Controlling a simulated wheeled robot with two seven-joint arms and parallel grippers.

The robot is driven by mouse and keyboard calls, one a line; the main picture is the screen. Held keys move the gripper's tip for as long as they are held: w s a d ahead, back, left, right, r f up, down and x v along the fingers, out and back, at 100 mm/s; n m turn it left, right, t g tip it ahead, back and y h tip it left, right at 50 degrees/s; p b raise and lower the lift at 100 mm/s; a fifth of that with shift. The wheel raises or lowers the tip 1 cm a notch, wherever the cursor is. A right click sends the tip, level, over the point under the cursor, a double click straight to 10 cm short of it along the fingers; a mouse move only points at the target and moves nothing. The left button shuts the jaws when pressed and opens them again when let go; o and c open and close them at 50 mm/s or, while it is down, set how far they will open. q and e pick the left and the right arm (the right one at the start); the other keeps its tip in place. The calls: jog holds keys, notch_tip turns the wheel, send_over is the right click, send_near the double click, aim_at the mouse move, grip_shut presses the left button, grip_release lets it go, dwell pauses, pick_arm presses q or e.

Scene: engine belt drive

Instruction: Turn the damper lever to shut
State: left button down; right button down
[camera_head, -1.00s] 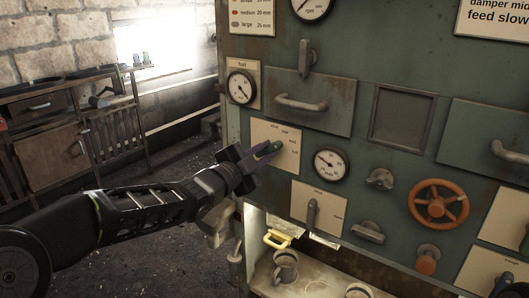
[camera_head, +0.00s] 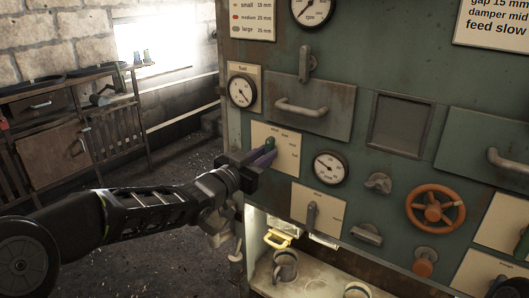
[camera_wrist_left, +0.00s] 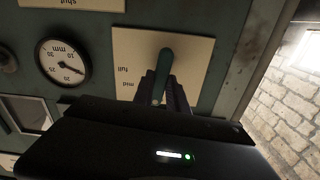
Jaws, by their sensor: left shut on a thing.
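The lever in my left gripper's grasp is teal-green (camera_head: 269,145) and stands on a cream plate (camera_head: 289,138) on the green machine panel. In the left wrist view the same lever (camera_wrist_left: 164,65) shows upside down on its plate (camera_wrist_left: 198,52), with "full" and "mid" readable at one side. My left gripper (camera_head: 264,157) is shut on the lever, and its dark fingers (camera_wrist_left: 165,92) hide the lever's lower part. The plate's other words are too small or covered to read surely. My right gripper is not in view.
A round gauge (camera_head: 330,168) sits close to the right of the plate. Below are another plate with a grey lever (camera_head: 311,215) and an orange handwheel (camera_head: 436,208) to the right. A drawer handle (camera_head: 301,107) juts out above. A wooden bench (camera_head: 55,140) stands at the left.

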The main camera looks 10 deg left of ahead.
pick_arm(q)
jog(key=shift+n, duration=0.7)
jog(key=c, duration=1.3)
grip_release()
jog(key=shift+s+a, duration=0.1)
jog(key=shift+b+v, duration=0.55)
jog(key=shift+v, duration=3.25)
